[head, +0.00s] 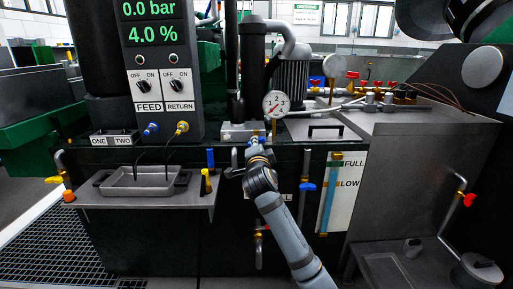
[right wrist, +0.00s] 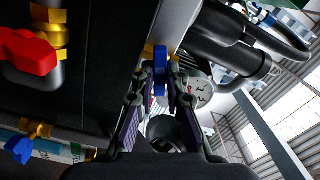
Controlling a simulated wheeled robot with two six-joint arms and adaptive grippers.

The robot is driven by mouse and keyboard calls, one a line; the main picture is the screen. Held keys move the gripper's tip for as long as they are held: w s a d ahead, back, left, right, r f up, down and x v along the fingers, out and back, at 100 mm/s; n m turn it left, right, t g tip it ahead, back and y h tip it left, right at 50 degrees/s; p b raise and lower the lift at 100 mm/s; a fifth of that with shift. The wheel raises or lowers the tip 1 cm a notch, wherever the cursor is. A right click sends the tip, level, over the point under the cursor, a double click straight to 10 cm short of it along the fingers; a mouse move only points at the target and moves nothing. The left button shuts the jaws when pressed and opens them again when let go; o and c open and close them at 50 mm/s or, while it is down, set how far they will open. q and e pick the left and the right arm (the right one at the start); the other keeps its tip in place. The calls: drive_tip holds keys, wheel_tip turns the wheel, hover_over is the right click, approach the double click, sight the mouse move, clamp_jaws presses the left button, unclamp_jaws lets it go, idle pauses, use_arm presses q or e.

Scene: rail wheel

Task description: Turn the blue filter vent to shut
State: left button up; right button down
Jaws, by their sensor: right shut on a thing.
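The blue filter vent (right wrist: 160,66) is a small blue handle with brass-yellow parts beside it, seen upright between my right fingertips in the right wrist view. In the head view a bit of the blue vent (head: 255,140) shows just below the grey block under the gauge; my gripper hides most of it. My right gripper (head: 257,152) reaches up to it from below. In the right wrist view the gripper (right wrist: 160,84) has a finger on each side of the blue handle and is shut on it. My left gripper is not in view.
A dial gauge (head: 276,104) stands just above the vent. A blue-handled valve (head: 307,187) sits by the FULL/LOW level panel (head: 342,195) at the right. A shelf with a grey tray (head: 139,182) lies to the left. A red handle (right wrist: 27,52) is close in the right wrist view.

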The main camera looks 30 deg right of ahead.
drive_tip(key=m+b, duration=0.4)
drive_tip(key=shift+f, duration=0.15)
drive_tip(key=c, duration=1.2)
unclamp_jaws()
drive_tip(key=shift+s, duration=0.1)
drive_tip(key=shift+b+v, duration=0.3)
drive_tip(key=shift+v, duration=3.1)
